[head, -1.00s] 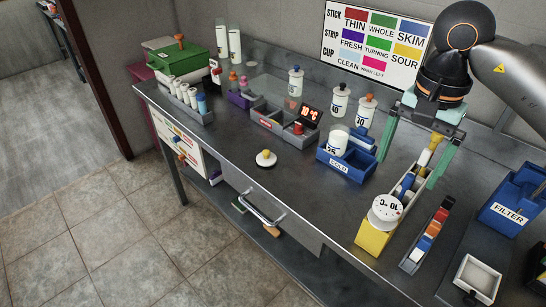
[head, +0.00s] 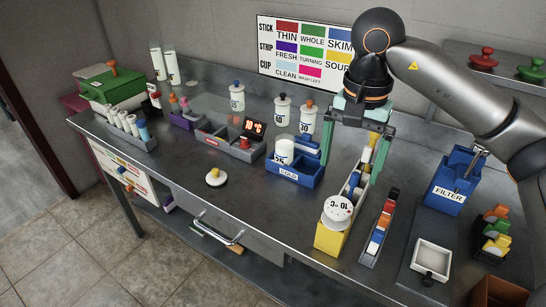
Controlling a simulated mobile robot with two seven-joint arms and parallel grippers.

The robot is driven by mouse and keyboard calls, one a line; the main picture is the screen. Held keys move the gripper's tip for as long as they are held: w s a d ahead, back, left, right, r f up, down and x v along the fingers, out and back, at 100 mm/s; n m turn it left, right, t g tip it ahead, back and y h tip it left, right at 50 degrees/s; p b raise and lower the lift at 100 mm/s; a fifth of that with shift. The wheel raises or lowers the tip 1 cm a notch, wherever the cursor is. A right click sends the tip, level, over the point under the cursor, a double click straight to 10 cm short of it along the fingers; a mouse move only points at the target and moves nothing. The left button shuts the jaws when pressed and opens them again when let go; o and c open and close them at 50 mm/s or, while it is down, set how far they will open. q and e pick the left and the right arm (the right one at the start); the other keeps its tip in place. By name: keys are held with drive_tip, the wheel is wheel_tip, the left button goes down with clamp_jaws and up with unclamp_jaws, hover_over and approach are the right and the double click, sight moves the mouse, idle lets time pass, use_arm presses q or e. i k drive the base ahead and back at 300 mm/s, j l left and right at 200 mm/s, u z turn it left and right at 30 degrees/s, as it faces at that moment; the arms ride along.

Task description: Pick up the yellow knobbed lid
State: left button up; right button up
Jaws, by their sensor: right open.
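The yellow knobbed lid (head: 215,178) is a small white disc with a yellow knob. It lies flat on the dark bench near the front edge, left of the blue COLD box. My right gripper (head: 350,172) is open, its two green fingers pointing down and spread wide. It hangs to the right of the lid and well apart from it, in front of the blue COLD box and the narrow grey rack in the picture. I see nothing held between its fingers. My left gripper is not in view.
The blue COLD box (head: 312,180) holds a white cup. Right of it stand a yellow box with a round dial (head: 337,212) and a block rack (head: 380,228). A grey tray with a red display (head: 215,133) stands behind the lid. Bench around the lid is clear.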

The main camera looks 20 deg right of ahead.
sight(216, 177)
drive_tip(key=i+l+u, duration=0.15)
drive_tip(key=u, duration=0.25)
drive_tip(key=i+l+u, duration=0.25)
drive_tip(key=u, duration=0.15)
drive_tip(key=i+l+u, duration=0.2)
drive_tip(key=u, duration=0.2)
drive_tip(key=l, duration=0.1)
